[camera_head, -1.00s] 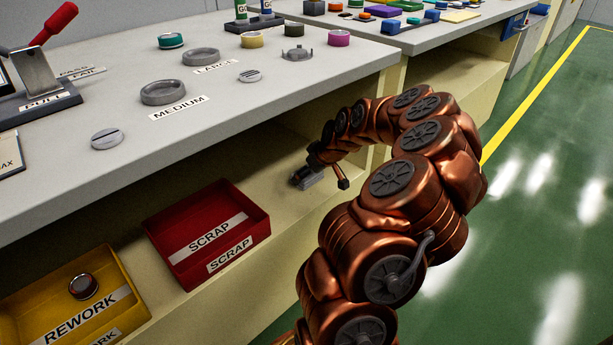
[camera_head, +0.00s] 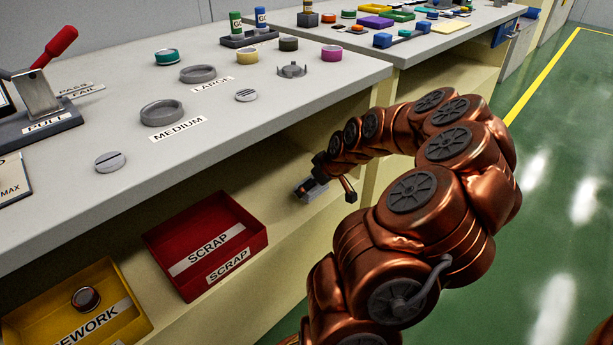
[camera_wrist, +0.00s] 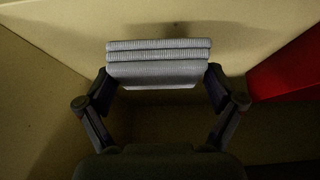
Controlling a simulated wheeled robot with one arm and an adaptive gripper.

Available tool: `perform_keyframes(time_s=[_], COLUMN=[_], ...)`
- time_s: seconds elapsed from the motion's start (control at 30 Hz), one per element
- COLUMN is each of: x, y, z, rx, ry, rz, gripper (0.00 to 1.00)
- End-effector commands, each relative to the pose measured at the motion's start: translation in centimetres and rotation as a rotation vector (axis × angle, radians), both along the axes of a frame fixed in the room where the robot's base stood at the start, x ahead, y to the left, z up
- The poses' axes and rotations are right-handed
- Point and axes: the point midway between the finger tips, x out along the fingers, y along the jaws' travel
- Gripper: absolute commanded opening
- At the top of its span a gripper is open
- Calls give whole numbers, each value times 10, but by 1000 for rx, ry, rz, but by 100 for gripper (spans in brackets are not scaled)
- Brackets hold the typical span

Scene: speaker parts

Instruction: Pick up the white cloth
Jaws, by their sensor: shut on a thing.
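The white cloth (camera_wrist: 159,62) shows in the wrist view as a folded stack of ribbed, pale grey-looking layers. My gripper (camera_wrist: 160,80) has one finger at each side of it and is shut on it. In the head view my gripper (camera_head: 311,187) is small, in the open lower shelf under the workbench, right of the red scrap bin. The cloth is hard to make out there. I cannot tell whether it touches the shelf.
The red SCRAP bin (camera_head: 253,240) stands left of my gripper, with the yellow REWORK bin (camera_head: 135,327) beyond it. The grey benchtop (camera_head: 230,135) overhangs the shelf and carries rings, caps and a press. Green floor (camera_head: 560,200) is clear at right.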

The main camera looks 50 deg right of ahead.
Motion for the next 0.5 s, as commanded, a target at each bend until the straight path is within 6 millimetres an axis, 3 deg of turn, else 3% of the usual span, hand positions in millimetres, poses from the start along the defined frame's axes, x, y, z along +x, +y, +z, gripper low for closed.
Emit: perform_keyframes(time_s=[0.5], x=[-74], y=[24], z=[9], rx=[0], ry=[-1], rz=[-5], gripper=[53])
